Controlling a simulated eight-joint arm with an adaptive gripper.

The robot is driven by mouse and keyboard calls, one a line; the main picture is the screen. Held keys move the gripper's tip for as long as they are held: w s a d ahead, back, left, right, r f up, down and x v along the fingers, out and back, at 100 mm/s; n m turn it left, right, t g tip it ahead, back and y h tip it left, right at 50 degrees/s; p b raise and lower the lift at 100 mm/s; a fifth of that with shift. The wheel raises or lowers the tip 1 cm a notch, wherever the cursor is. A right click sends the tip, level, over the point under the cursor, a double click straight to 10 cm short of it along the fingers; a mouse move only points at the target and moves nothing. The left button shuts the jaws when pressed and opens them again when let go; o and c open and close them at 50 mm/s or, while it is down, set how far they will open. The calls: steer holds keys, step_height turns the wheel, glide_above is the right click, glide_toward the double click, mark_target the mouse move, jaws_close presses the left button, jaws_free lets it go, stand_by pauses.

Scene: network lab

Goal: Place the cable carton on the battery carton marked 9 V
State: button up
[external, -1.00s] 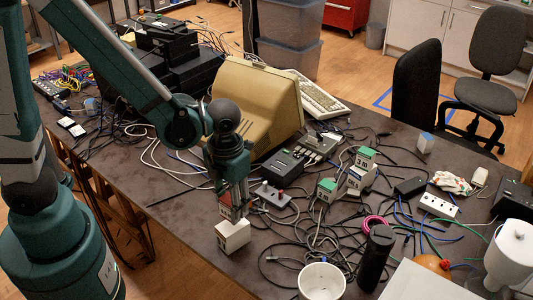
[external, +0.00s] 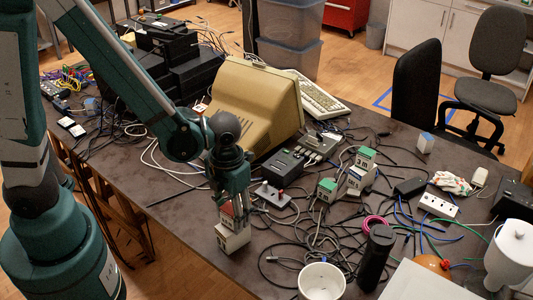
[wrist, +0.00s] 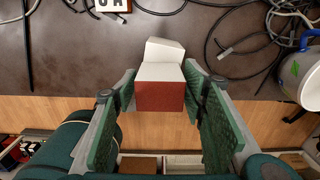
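My gripper (external: 231,212) points down near the table's front edge. Its fingers stand on both sides of a small red-and-white carton, seemingly the cable carton (external: 227,220), and appear to touch its sides. In the wrist view this carton (wrist: 160,95) sits between the green finger pads (wrist: 160,85). Directly below is a white carton (external: 233,239) with dark marks, too small to read, possibly the 9 V battery carton. The white carton also shows past the held one in the wrist view (wrist: 164,48). The two look in contact, slightly out of line.
A joystick box (external: 273,195) is close to the right of my gripper. A white mug (external: 321,281) stands at the front. The table left of the gripper is mostly bare.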

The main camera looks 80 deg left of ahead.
steer(key=shift+o, duration=0.4)
steer(key=shift+r, duration=0.15)
steer(key=shift+r+p, duration=1.25)
steer(key=shift+r, duration=4.75)
steer(key=shift+r, duration=0.1)
step_height(320, 180, up, 9)
steer(key=n+t, duration=0.3)
steer(key=n, duration=0.9)
glide_above(230, 209)
steer(key=s+d, duration=0.3)
steer(key=s+d+r+n+t, duration=0.3)
steer(key=r+n, duration=0.4)
steer(key=n, duration=0.8)
steer(key=shift+s+d+t, duration=0.35)
steer(key=shift+s+t, duration=0.25)
steer(key=shift+s, duration=0.55)
steer(key=shift+f, duration=0.1)
